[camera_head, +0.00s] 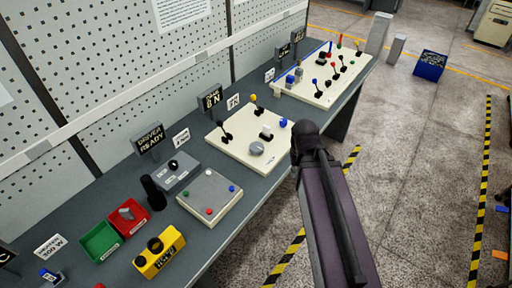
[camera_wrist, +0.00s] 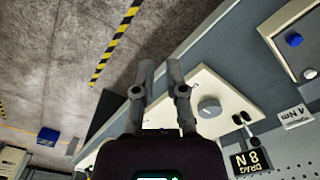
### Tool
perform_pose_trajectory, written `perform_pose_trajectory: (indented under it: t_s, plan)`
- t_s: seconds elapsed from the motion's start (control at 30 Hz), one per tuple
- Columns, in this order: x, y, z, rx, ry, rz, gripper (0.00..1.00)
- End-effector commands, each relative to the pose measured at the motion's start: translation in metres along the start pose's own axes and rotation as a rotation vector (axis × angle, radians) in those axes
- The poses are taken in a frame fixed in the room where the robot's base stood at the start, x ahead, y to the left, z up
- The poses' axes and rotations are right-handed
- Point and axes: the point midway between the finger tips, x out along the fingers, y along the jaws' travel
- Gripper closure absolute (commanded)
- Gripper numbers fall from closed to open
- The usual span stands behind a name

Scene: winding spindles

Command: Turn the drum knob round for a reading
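A round grey knob (camera_head: 256,148) stands on a cream panel (camera_head: 233,148), beside a sign (camera_head: 210,99) reading DRAG 8 N; it is the likeliest drum knob, though no label for it is legible. In the wrist view the same knob (camera_wrist: 209,107) is to the right of my fingers, on the cream panel (camera_wrist: 238,98). My gripper (camera_wrist: 160,70) shows two fingers with a gap between them, open and empty, apart from the knob. In the head view my dark arm reaches up beside the bench, and the fingers cannot be made out.
A second panel with several coloured levers (camera_head: 318,88) stands farther along the bench. Nearer are a button box (camera_head: 209,196), red bin (camera_head: 129,215) and green bin (camera_head: 100,241). Floor right is mostly open.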

Motion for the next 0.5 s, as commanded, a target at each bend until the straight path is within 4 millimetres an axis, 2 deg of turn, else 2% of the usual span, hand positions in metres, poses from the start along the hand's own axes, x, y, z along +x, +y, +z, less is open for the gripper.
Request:
perform_pose_trajectory:
  t_s: [0.03, 0.2, 0.23, 0.5]
  plan:
    - [0.0, 0.0, -0.001, -0.008, 0.0, 0.0, 0.55]
    - [-0.002, -0.003, -0.011, -0.087, 0.0, 0.0, 0.05]
    - [-0.002, -0.004, -0.014, -0.111, 0.0, 0.0, 0.0]
    - [-0.006, -0.017, -0.05, -0.454, 0.0, 0.0, 0.0]
